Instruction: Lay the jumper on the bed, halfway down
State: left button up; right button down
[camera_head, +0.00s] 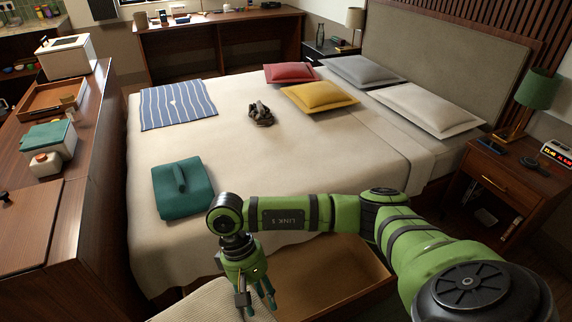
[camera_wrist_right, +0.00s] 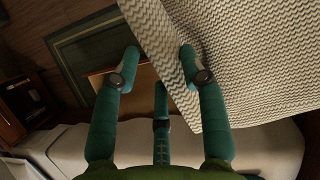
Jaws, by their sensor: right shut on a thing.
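My right gripper (camera_head: 250,290) is low in front of the bed's near side. It is shut on the edge of a cream cloth with dark zigzag lines (camera_head: 205,304), which is cut off by the bottom of the head view. In the right wrist view the cloth (camera_wrist_right: 245,60) hangs behind the right finger, its corner between the fingers (camera_wrist_right: 160,85). I cannot tell whether this cloth is the jumper. A teal folded garment (camera_head: 200,200) with a rolled part on top lies on the bed (camera_head: 250,170) near its near edge. My left gripper is not in view.
A striped blue cloth (camera_head: 178,104), a dark crumpled item (camera_head: 261,114) and several pillows lie on the bed. The middle of the bed is mostly clear. An open drawer (camera_head: 330,270) sticks out below the bed's near side. A wooden counter (camera_head: 80,150) stands at left.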

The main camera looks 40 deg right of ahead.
aim_at(310, 160)
jog(key=l+u, duration=0.2)
jog(key=l, duration=0.4)
jog(key=l+u, duration=0.15)
jog(key=l, duration=0.4)
jog(key=k+l+u, duration=0.2)
jog(key=l, duration=0.4)
jog(key=k+l+u, duration=0.3)
jog(key=l, duration=0.25)
jog(key=k+l+u, duration=0.25)
jog(key=l, duration=0.25)
jog(key=k+l+u, duration=0.3)
jog(key=l, duration=0.15)
jog(key=k+l+u, duration=0.2)
jog(key=l, duration=0.2)
jog(key=k+l+u, duration=0.2)
jog(key=l, duration=0.15)
jog(key=k+l+u, duration=0.2)
jog(key=l, duration=0.5)
